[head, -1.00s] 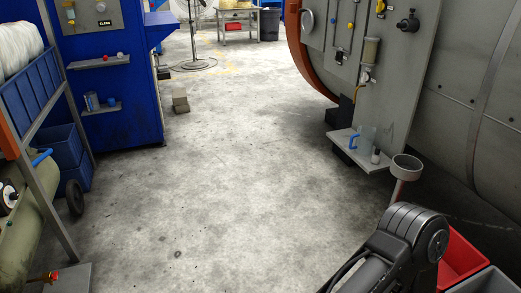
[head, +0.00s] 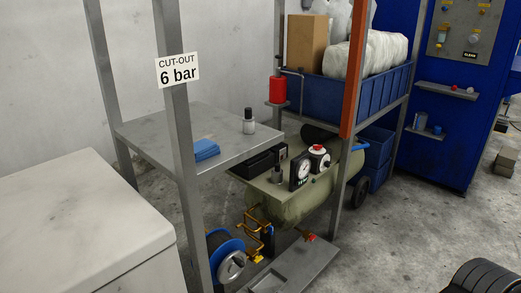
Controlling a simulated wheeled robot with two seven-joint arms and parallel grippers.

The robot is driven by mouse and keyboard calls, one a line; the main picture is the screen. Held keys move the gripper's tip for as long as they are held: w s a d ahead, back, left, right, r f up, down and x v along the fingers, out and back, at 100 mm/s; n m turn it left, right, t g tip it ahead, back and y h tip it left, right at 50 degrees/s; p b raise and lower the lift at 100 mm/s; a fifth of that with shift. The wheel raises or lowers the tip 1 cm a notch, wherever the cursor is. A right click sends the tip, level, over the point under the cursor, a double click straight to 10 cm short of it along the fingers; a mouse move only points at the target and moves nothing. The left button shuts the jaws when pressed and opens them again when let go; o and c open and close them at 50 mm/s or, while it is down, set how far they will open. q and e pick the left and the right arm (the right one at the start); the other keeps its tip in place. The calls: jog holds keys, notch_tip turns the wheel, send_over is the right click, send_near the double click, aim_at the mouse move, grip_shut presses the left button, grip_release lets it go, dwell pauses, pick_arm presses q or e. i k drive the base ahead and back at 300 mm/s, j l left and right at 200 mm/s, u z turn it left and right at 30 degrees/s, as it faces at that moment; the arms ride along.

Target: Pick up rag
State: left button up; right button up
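A folded blue rag (head: 205,149) lies on the grey metal shelf (head: 160,130) of a rack, left of the middle in the head view. A small bottle with a dark cap (head: 248,122) stands on the same shelf, behind and to the right of the rag. Neither gripper shows in the head view. Only a dark part of my own arm shows at the lower right corner.
A rack post with a "CUT-OUT 6 bar" sign (head: 178,70) rises at the shelf's front. A white cabinet (head: 85,225) stands at lower left. A green compressor tank (head: 290,205) and a hose reel (head: 226,258) sit below and right. Open floor (head: 420,220) lies at right.

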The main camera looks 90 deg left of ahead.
aim_at(204, 149)
jog(key=u, duration=3.3)
